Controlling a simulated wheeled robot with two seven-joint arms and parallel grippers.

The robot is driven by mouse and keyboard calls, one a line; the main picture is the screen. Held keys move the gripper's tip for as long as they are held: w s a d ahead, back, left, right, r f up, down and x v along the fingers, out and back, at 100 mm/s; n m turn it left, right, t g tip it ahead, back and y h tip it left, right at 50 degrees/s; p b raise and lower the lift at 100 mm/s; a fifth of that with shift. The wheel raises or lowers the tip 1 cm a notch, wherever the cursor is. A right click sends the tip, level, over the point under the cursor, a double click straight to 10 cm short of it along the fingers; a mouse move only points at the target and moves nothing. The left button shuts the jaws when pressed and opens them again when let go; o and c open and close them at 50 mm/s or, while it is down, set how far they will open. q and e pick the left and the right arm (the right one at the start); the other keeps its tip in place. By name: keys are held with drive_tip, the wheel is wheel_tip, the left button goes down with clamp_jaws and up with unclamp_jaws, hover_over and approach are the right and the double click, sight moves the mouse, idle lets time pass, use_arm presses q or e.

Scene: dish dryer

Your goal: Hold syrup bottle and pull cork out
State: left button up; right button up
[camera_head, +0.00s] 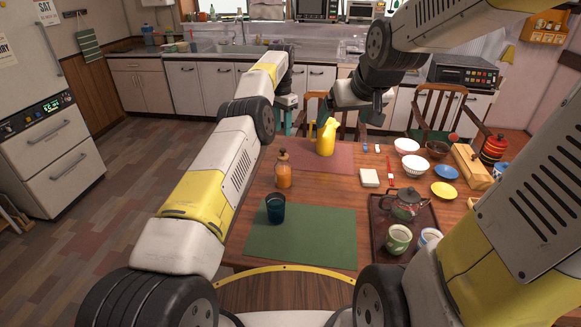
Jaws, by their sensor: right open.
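The syrup bottle is most likely the amber bottle (283,176) with a rounded brown top. It stands upright on the wooden table, left of the red mat. Its cork (283,154) appears to sit in the neck. My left gripper (287,117) hangs beyond the bottle near the table's far left corner, apart from it; its small fingers are too unclear to tell open from shut. My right gripper (358,118) is open and empty, pointing down above the far edge of the table, right of the yellow pitcher and away from the bottle.
A yellow pitcher (326,138) stands on the red mat (339,160). A dark blue glass (275,208) stands on the green mat (310,239). A tray with a teapot (406,206) and cups is at right, with bowls behind. Chairs line the far side.

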drive_tip(key=w+a+f+n, duration=0.1)
drive_tip(key=w+f, duration=0.5)
drive_tip(key=w, duration=0.4)
drive_tip(key=n+t+y, duration=0.2)
drive_tip(key=t+y, duration=0.1)
hover_over(287, 178)
drive_tip(key=s+d, duration=0.3)
drive_tip(key=d, duration=0.3)
wheel_tip(287, 178, down, 20)
drive_tip(key=shift+t+y, duration=0.6)
drive_tip(key=shift+y, duration=0.3)
drive_tip(key=a+f, duration=0.1)
drive_tip(key=f, duration=0.3)
drive_tip(key=a+f, duration=0.1)
drive_tip(key=f, duration=0.2)
drive_tip(key=a+f, duration=0.2)
drive_tip(key=f, duration=0.2)
drive_tip(key=shift+f, duration=0.3)
drive_tip(key=shift+w+a+f, duration=0.3)
drive_tip(key=shift+w+f, duration=0.05)
drive_tip(key=shift+w, duration=0.05)
drive_tip(key=shift+x, duration=3.3)
